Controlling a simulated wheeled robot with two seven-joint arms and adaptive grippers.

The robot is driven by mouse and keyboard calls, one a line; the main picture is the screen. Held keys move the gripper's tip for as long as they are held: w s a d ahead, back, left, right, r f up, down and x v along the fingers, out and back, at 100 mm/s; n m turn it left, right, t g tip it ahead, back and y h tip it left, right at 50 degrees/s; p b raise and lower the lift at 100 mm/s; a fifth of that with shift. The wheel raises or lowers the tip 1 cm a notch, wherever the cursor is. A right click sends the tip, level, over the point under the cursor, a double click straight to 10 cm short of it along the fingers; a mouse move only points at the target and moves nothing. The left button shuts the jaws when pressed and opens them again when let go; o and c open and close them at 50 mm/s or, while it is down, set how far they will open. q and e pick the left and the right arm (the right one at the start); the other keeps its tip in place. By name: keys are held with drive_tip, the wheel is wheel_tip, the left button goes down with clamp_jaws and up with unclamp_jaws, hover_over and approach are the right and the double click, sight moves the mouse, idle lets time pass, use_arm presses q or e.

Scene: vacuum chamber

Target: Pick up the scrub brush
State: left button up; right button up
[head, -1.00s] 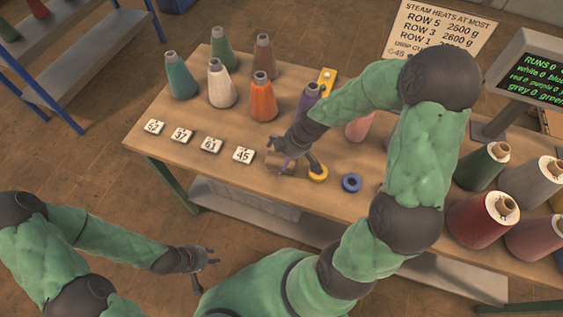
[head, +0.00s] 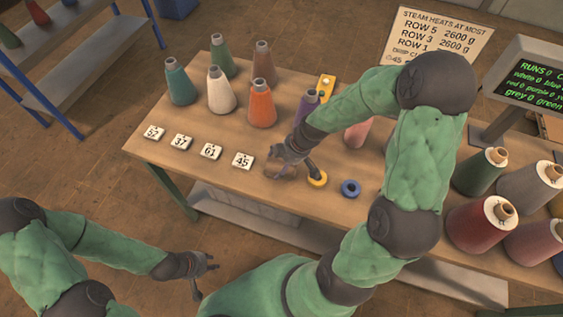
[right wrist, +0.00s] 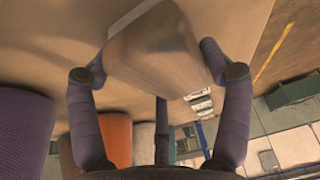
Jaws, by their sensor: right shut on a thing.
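The scrub brush shows as a wooden block (right wrist: 155,50) between the fingers in the right wrist view. My right gripper (head: 281,170) is shut on it over the front part of the table, right of the tag marked 45. In the head view the fingers mostly hide the brush, and its bristles cannot be made out. I cannot tell whether it touches the table. My left gripper (head: 207,277) is open and empty, low in front of the table, away from the brush.
Several numbered tags (head: 211,151) line the table's (head: 165,130) front left. Cones of thread, including an orange one (head: 261,103), stand behind. A yellow ring (head: 317,179) and a blue ring (head: 350,188) lie just right of my right gripper. Large spools (head: 481,222) fill the right end.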

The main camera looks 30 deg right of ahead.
drive_tip(key=shift+r, duration=0.35)
wheel_tip(320, 180, up, 28)
drive_tip(key=p, duration=0.8)
drive_tip(key=shift+f, duration=0.15)
drive_tip(key=shift+o, duration=1)
drive_tip(key=shift+f, duration=0.1)
